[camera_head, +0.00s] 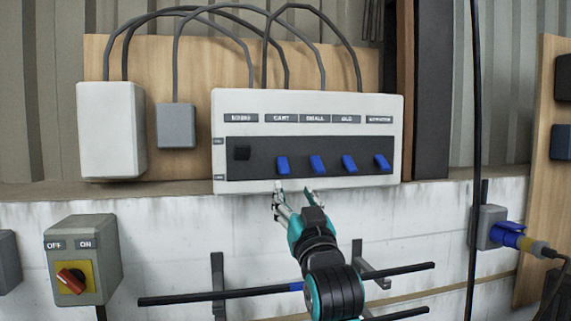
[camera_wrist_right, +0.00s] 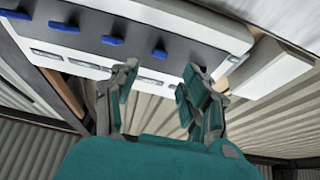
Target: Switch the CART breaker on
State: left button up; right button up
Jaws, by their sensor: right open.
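The white breaker panel (camera_head: 393,140) hangs on the wall with a dark strip of switches under small labels. The CART breaker (camera_head: 283,165) is a blue toggle, second from the left, below the CART label (camera_head: 281,118); its lever points down. My right gripper (camera_head: 294,190) is open and empty at the panel's lower edge, just below the CART breaker, apart from it as far as I can tell. In the right wrist view the panel appears upside down, and the blue toggle (camera_wrist_right: 160,54) nearest the open fingers (camera_wrist_right: 158,84) looks like CART. My left gripper is out of view.
A red rotary switch box (camera_head: 107,258) is at lower left. A dark horizontal bar (camera_head: 215,295) crosses below, near my arm.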

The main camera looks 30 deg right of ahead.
aim_at(286, 174)
jog(key=p+x, duration=0.3)
jog(key=x, duration=0.4)
jog(key=shift+r, duration=0.1)
jog(key=shift+w+d+r, duration=0.15)
jog(key=shift+w+r, duration=0.05)
jog(key=shift+w, duration=0.7)
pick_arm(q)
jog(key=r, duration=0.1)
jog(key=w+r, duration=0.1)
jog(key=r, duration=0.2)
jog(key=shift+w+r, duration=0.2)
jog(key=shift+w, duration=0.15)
pick_arm(e)
jog(key=shift+s, duration=0.1)
grip_shut()
